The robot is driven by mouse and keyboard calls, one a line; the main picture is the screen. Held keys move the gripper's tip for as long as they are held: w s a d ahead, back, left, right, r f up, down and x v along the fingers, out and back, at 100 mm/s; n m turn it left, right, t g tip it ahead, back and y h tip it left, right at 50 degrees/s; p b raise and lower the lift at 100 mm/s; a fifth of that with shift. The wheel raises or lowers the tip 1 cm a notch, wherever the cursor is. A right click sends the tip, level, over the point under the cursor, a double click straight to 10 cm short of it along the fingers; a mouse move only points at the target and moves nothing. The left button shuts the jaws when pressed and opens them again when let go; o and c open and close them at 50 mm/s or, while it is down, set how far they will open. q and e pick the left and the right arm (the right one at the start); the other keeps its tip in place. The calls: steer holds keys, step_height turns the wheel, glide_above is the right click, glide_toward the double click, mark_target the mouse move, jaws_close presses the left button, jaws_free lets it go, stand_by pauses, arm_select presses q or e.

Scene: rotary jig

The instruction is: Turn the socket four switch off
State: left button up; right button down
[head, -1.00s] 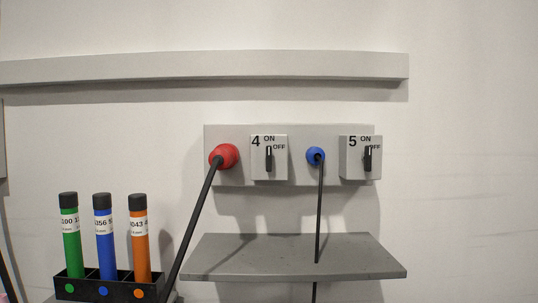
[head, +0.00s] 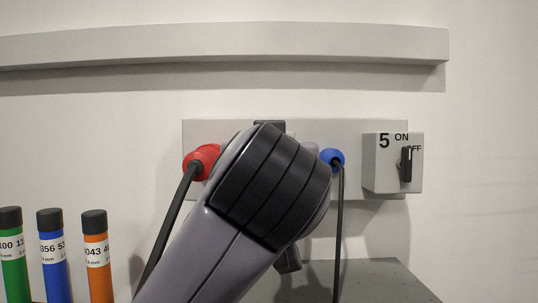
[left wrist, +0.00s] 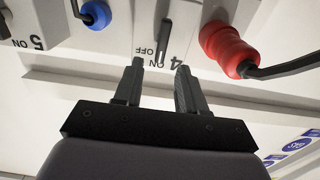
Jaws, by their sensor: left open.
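The socket four switch shows upside down in the left wrist view, with a dark lever (left wrist: 164,38) standing about upright beside the ON and OFF marks and the number 4. In the head view my arm hides this switch. My left gripper (left wrist: 157,78) is open and empty, its two fingers pointing at the switch's lower-numbered face with the lever close ahead, between the line of the fingertips. I cannot tell whether either finger touches it. My right gripper is not in view.
A red plug (head: 201,162) with a black cable is left of the switch, and a blue plug (head: 332,159) is right of it. The socket five switch (head: 406,163) is farther right. A grey shelf (head: 385,280) is below; several coloured tubes (head: 54,258) stand lower left.

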arm_select(q)
steer(key=w+p, duration=0.1)
steer(key=w, duration=0.4)
steer(key=shift+w, duration=0.35)
jaws_close()
